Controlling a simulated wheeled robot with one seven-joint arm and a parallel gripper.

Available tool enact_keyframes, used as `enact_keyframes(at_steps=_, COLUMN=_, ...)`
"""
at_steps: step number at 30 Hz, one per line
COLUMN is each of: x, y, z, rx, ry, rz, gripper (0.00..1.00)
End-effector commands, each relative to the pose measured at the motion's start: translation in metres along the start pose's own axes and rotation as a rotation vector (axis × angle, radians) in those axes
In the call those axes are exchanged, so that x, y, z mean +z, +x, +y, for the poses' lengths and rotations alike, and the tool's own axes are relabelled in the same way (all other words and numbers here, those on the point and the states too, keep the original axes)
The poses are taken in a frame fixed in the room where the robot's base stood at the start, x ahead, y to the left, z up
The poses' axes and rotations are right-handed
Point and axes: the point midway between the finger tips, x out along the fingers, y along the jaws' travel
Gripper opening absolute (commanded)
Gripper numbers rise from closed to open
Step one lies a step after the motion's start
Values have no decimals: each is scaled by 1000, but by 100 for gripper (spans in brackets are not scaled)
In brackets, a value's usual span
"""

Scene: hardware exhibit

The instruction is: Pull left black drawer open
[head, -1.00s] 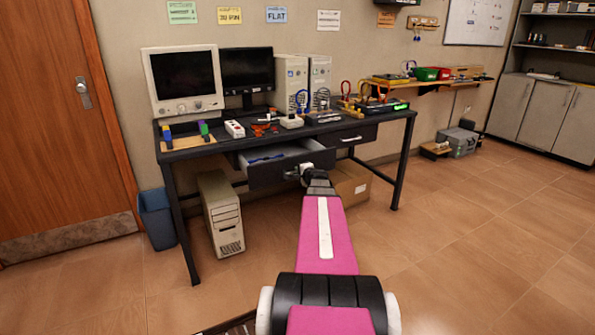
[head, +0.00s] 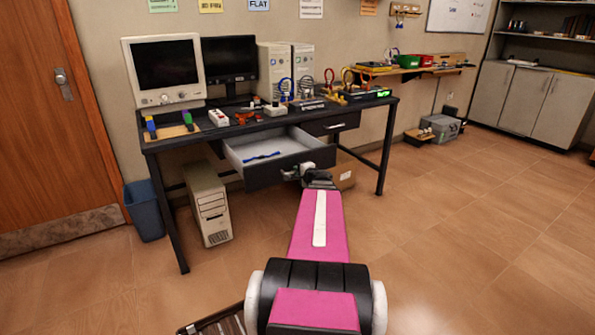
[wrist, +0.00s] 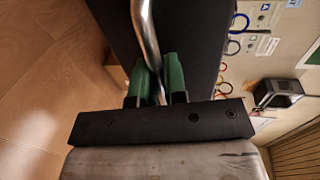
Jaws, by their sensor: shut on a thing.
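The left black drawer (head: 262,174) under the desk stands pulled out, and its pale inside shows with a blue item (head: 262,156) lying in it. My gripper (head: 304,173) is at the right part of the drawer's front. In the wrist view, the green fingers of my gripper (wrist: 158,82) are shut on the silver handle (wrist: 145,30), one on each side of the bar. The black drawer front (wrist: 195,38) lies just behind the handle. In the head view, my gripper largely hides the handle.
The black desk (head: 215,139) carries a monitor (head: 165,67), computers and small tools. The right drawer (head: 330,124) is shut. A beige tower (head: 208,203), a blue bin (head: 144,210) and a cardboard box (head: 346,176) stand below. Floor in front is clear.

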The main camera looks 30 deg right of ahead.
Motion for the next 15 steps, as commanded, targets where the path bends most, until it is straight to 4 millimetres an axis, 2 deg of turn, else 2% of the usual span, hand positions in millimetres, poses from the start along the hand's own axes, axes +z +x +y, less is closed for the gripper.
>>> enact_keyframes(at_steps=6, x=0, y=0, z=0, rx=1, ry=-1, rz=1, gripper=0)
enact_keyframes(at_steps=7, x=0, y=0, z=0, rx=1, ry=-1, rz=1, gripper=22)
enact_keyframes(at_steps=8, x=-1, y=0, z=0, rx=1, ry=-1, rz=1, gripper=32)
enact_keyframes(at_steps=9, x=0, y=0, z=0, rx=1, ry=-1, rz=1, gripper=36)
enact_keyframes(at_steps=15, x=0, y=0, z=0, rx=0, ry=0, rz=0, gripper=36)
